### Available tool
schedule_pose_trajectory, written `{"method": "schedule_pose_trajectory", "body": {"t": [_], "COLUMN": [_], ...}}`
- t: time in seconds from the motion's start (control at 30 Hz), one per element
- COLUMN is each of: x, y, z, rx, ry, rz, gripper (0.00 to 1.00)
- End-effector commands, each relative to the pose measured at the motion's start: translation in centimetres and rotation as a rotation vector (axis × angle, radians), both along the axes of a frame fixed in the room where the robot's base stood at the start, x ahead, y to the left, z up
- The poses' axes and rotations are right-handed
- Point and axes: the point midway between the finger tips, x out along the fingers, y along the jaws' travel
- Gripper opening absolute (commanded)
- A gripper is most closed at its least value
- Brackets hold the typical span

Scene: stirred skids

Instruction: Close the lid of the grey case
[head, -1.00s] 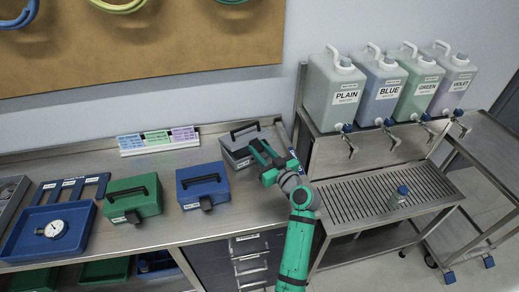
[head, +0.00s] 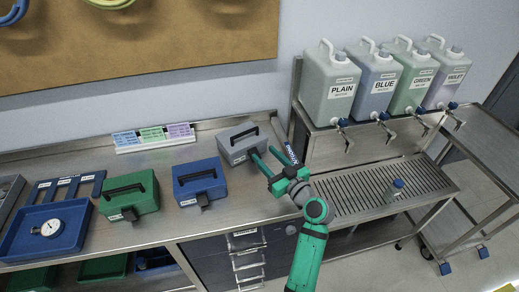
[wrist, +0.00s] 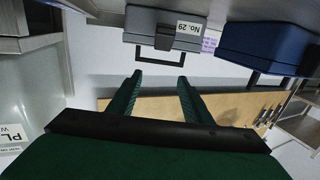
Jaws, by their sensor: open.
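The grey case (head: 232,151) stands at the right end of the steel counter, with a dark handle on its top. Its lid looks down on its body; I cannot tell whether it is latched. In the wrist view the grey case (wrist: 166,24) appears upside down, with a "No. 29" label and a dark handle. My gripper (head: 265,156) is just right of and in front of the case, fingers pointing toward it. In the wrist view my gripper (wrist: 159,80) is open, with nothing between its fingers, apart from the case.
A blue case (head: 201,181) and a green case (head: 130,192) stand to the left on the counter. A blue tray (head: 75,235) holds a stopwatch (head: 47,228).

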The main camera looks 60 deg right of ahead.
Motion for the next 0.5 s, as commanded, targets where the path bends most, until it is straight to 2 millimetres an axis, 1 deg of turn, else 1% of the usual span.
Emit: {"method": "schedule_pose_trajectory", "body": {"t": [0.03,0.2,0.33,0.5], "x": [-0.8,-2.5,-3.0,-3.0], "y": [0.5,1.5,1.8,1.8], "z": [-0.1,0.1,0.1,0.1], "rx": [0.001,0.000,0.000,0.000], "ry": [0.002,0.001,0.001,0.000], "rz": [-0.002,-0.001,-0.001,0.000], "gripper": [0.45,0.45,0.45,0.45]}}
